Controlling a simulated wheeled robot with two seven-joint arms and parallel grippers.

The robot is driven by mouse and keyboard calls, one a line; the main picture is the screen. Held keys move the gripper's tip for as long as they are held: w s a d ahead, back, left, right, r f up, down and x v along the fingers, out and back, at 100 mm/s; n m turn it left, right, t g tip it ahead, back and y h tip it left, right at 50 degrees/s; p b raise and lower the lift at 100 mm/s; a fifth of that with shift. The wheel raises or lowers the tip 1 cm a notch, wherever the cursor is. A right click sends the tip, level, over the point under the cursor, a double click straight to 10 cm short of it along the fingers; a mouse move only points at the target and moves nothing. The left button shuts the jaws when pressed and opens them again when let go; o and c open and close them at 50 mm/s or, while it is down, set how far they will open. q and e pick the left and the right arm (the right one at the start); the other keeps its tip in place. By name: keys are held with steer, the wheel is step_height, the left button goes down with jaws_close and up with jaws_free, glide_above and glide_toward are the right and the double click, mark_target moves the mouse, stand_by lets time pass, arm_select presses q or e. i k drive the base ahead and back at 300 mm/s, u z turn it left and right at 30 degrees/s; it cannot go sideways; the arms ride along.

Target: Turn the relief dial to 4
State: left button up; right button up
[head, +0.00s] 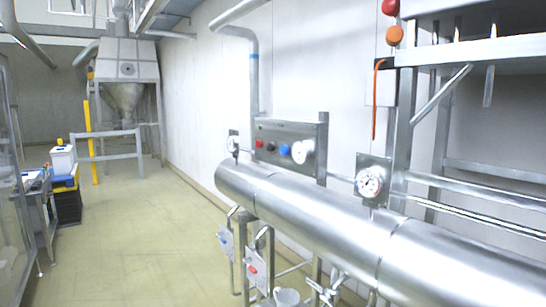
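A grey control panel (272,128) stands behind a long steel pipe, right of the middle in the head view. It carries small red, dark and blue knobs and a larger round white dial (302,151) at its right end. A second round white dial (370,182) sits on a square plate nearer to me, above the pipe. A smaller round dial (232,144) is on a plate at the panel's left. I cannot tell which is the relief dial; their markings are too small to read. Neither of my grippers is in view.
The long steel pipe (300,212) runs in front of the panel and dials, with small valves and hanging tags below. A steel rack (470,55) stands at the right. The floor (130,245) at the left is clear, with a cart (64,190) beyond.

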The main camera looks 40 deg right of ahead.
mark_target(284, 149)
steer(key=z, duration=0.65)
steer(key=i, duration=1.6)
steer(key=z, duration=0.65)
